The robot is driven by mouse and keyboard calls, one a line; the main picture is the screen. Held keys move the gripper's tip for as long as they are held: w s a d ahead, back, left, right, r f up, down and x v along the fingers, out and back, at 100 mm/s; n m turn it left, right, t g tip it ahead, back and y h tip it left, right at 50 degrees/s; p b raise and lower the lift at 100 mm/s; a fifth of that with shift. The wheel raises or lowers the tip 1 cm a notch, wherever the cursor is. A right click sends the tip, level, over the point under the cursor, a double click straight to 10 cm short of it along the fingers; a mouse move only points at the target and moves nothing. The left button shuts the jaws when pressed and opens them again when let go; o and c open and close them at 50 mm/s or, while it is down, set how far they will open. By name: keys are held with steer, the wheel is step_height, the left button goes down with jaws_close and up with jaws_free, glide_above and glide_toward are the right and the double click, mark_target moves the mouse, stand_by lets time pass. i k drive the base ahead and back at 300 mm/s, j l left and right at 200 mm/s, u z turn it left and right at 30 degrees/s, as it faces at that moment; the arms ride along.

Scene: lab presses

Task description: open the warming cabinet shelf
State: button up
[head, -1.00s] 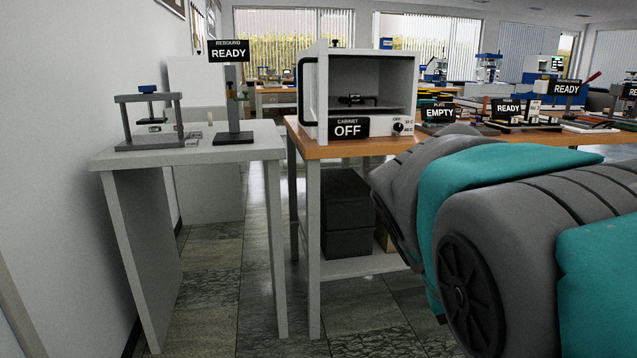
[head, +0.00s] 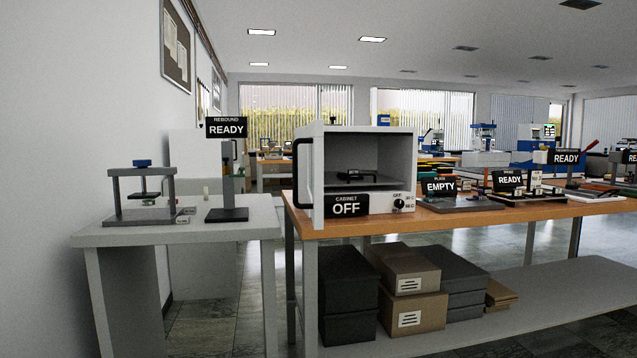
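The warming cabinet (head: 405,160) is a white box on the left end of the wooden bench in the head view. Its front is open, and its door (head: 308,178) with a dark handle stands swung out at the left side. Inside, a shelf (head: 385,184) lies low in the grey chamber with a small dark item (head: 356,175) on it. I cannot tell whether the shelf is pulled out at all. My gripper is not in view.
A grey table (head: 180,235) at left holds a small press (head: 141,195) and a rebound stand marked READY (head: 227,185). Along the wooden bench (head: 470,219) are stations marked EMPTY and READY. Boxes (head: 414,290) fill part of the lower shelf. A narrow gap separates the tables.

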mark_target(350, 175)
steer(key=i+j, duration=0.45)
steer(key=i, duration=0.25)
steer(key=j, duration=0.3)
steer(key=i+j+z, duration=0.1)
steer(key=j, duration=0.25)
